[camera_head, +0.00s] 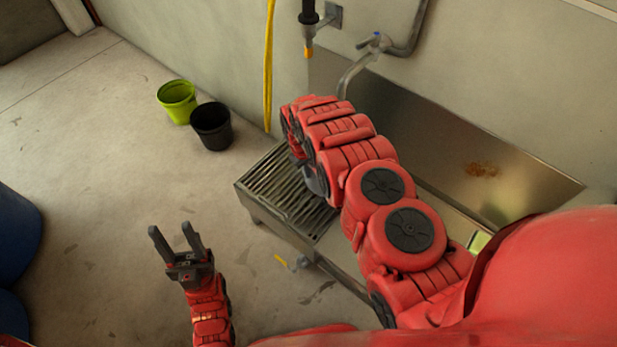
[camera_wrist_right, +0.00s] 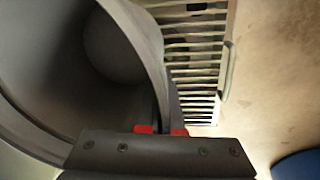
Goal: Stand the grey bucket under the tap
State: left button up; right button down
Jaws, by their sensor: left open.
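The tap (camera_head: 352,72) comes out of the wall above the steel sink and bends downward. The grey bucket (camera_wrist_right: 110,50) fills the left of the right wrist view, with its open inside and curved rim showing. My right gripper (camera_wrist_right: 161,130) has its red-padded fingers on either side of the bucket's rim and is shut on it. The slatted grate (camera_wrist_right: 196,60) lies beyond the rim. In the head view my right arm reaches over the grate (camera_head: 262,188) and hides most of the bucket and gripper. My left gripper (camera_head: 176,238) is open and empty above the floor.
A green bucket (camera_head: 177,100) and a black bucket (camera_head: 211,127) stand on the floor at the back left. A yellow hose (camera_head: 269,60) hangs on the wall. The steel sink (camera_head: 440,135) is at right. Blue barrels (camera_head: 15,240) stand at far left.

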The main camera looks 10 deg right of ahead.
jog(key=shift+w+d, duration=0.15)
jog(key=shift+w, duration=0.05)
jog(key=shift+f+b, duration=0.4)
jog(key=shift+f, duration=1.35)
jog(key=shift+f, duration=0.15)
jog(key=c, duration=1.1)
grip_release()
jog(key=shift+o, duration=0.2)
jog(key=shift+r, duration=0.4)
notch_tip(320, 180, up, 12)
jog(key=a+p, duration=0.1)
jog(key=shift+s+a+f+p, duration=0.2)
jog(key=shift+s+f+p, duration=0.05)
jog(key=shift+s+p, duration=0.05)
